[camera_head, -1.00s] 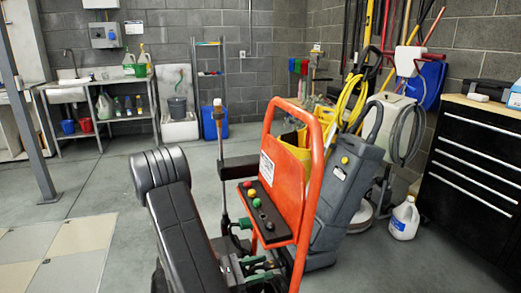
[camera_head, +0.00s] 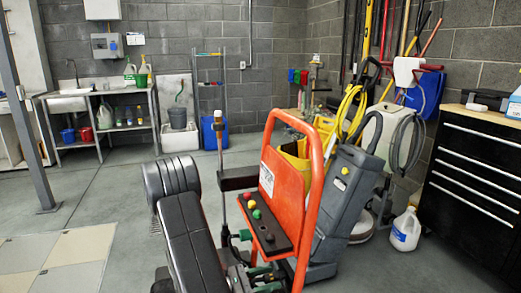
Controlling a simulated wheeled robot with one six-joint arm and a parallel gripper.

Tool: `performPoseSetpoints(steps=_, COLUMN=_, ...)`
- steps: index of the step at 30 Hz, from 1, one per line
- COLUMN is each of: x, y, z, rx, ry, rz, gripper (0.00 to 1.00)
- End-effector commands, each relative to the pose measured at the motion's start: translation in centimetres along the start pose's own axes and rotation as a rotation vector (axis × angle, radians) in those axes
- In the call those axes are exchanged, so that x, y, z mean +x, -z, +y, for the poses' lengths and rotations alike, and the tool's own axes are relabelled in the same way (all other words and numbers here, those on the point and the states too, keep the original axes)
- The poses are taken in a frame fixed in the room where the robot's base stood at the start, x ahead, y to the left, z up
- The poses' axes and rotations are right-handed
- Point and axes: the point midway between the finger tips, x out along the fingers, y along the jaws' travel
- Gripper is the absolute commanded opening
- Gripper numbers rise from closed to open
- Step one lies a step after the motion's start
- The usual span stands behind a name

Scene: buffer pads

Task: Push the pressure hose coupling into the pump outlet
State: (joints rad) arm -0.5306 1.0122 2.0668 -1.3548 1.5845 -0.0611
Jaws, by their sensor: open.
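An orange-red tubular cart frame (camera_head: 318,170) stands in the middle of the head view. It carries a sloping black panel (camera_head: 264,226) with small coloured knobs. Green-handled fittings (camera_head: 266,287) and dark metal parts sit low at the cart's near side, cut off by the bottom edge. I cannot make out the pump outlet or the pressure hose coupling among them. My black arm links (camera_head: 190,222) rise at the left of the cart and cover part of it. My gripper is not visible.
A grey floor machine (camera_head: 345,190) stands close right of the cart. A white jug (camera_head: 406,229) is on the floor beside a black tool cabinet (camera_head: 470,180). A yellow bucket (camera_head: 295,160) stands behind. A steel sink bench (camera_head: 102,145) is far left.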

Motion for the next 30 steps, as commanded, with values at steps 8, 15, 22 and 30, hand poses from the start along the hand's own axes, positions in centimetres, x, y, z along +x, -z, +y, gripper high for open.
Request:
performPoseSetpoints(steps=8, x=0.00, y=0.01, z=0.00, rx=0.000, ry=0.000, rz=0.000, gripper=0.47)
performPoseSetpoints(steps=15, x=0.00, y=0.01, z=0.00, rx=0.000, ry=0.000, rz=0.000, gripper=0.47)
performPoseSetpoints(steps=22, x=-0.01, y=0.01, z=0.00, rx=0.000, ry=0.000, rz=0.000, gripper=0.10)
performPoseSetpoints(steps=30, x=-0.09, y=0.00, z=0.01, rx=0.000, ry=-0.001, rz=0.000, gripper=0.00)
